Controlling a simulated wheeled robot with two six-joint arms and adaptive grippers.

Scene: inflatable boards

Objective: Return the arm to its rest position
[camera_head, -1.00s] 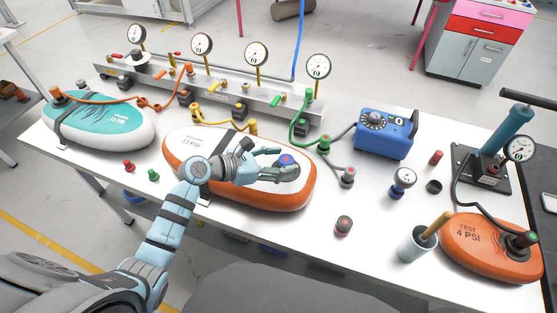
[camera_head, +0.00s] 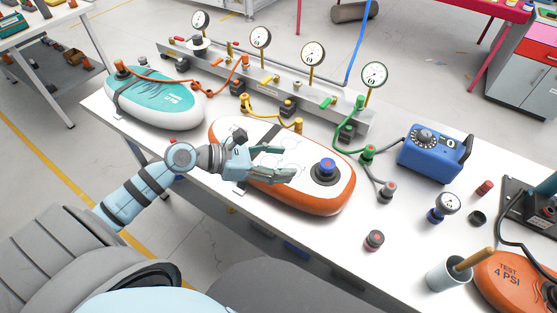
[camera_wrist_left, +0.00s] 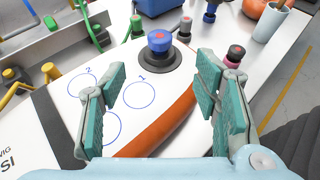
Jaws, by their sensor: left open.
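My left gripper (camera_head: 285,163) is open and empty above the orange-edged white board (camera_head: 335,200) in the head view. In the left wrist view its two teal-padded fingers (camera_wrist_left: 165,100) stand wide apart with nothing between them. A blue-topped valve (camera_head: 326,168) with a black base sits on the board, to the right of the fingertips and apart from them. In the left wrist view that valve (camera_wrist_left: 160,45) is beyond the fingers, near numbered circles drawn on the board. My right gripper is not in view.
A manifold rail (camera_head: 270,85) with gauges and coloured hoses runs along the back. A teal board (camera_head: 165,98) lies to the left. A blue pump box (camera_head: 428,155), a grey cup (camera_head: 448,275), an orange test board (camera_head: 505,280) and loose caps stand to the right.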

